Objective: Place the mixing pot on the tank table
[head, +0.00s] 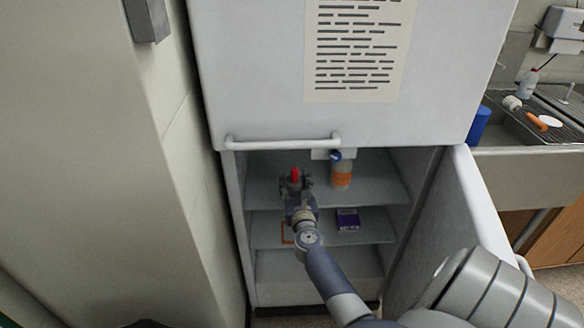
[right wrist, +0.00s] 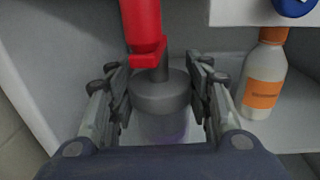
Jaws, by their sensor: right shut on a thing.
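My right gripper (head: 295,184) reaches into an open white cabinet at its upper shelf. In the right wrist view its two fingers (right wrist: 165,100) are shut on a grey round vessel with a neck and a red top part, which I take to be the mixing pot (right wrist: 160,92). Only the red part of the pot (head: 295,174) shows clearly in the head view; the gripper hides most of the rest. I cannot tell whether the pot touches the shelf. My left gripper is not in view. No tank table can be made out.
A white bottle with an orange label (head: 341,178) stands just right of the pot, also in the wrist view (right wrist: 264,80). A dark purple box (head: 347,219) lies on the lower shelf. The cabinet door (head: 462,205) hangs open at the right. A sink counter (head: 535,125) is beyond.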

